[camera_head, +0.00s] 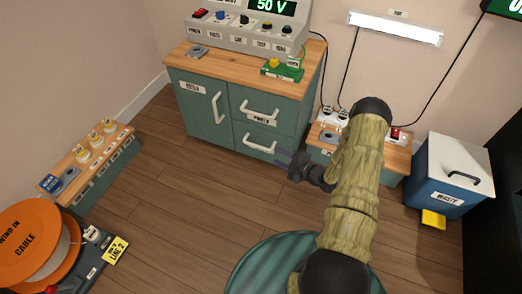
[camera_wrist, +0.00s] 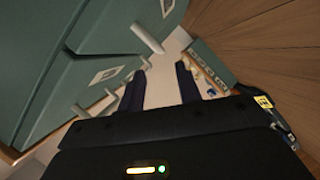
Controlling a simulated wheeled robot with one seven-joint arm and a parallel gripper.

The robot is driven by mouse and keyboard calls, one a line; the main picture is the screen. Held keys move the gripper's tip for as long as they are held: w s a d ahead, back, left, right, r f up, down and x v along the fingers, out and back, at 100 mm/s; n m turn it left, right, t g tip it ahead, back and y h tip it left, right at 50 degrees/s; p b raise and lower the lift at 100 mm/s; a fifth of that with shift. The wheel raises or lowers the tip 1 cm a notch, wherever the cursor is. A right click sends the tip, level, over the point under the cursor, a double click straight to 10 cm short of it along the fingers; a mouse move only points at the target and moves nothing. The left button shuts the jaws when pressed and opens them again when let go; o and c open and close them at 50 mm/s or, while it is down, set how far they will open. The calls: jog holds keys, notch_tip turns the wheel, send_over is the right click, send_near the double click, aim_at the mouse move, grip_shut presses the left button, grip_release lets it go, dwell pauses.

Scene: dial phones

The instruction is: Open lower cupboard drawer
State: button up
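The green cupboard (camera_head: 203,131) has a door with a white handle on its left. On its right are two stacked drawers. The lower drawer (camera_head: 247,136) looks closed, with a white bar handle (camera_head: 261,148) across it. My gripper (camera_head: 282,158) is in front of the drawers' right side, just right of and slightly below that handle in the head view. In the wrist view my gripper (camera_wrist: 160,87) has its two dark fingers apart with nothing between them. The nearest white handle (camera_wrist: 147,38), which seems to be the lower drawer's, lies beyond the fingertips, apart from them.
The upper drawer (camera_head: 264,107) sits above, also closed. A small bench (camera_head: 320,150) stands right of the cupboard, beside a blue waste bin (camera_head: 440,186). A low bench (camera_head: 108,167) and an orange cable reel (camera_head: 30,240) are at left. The floor before the cupboard is clear.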

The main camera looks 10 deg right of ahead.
aim_at(261, 147)
jog(key=b+x, duration=0.4)
jog(key=x, duration=0.6)
jog(key=shift+w+a+b, duration=0.3)
jog(key=shift+w+b, duration=0.05)
jog(key=shift+w, duration=0.05)
jog(key=shift+c, duration=0.4)
jog(key=shift+d, duration=0.15)
grip_shut()
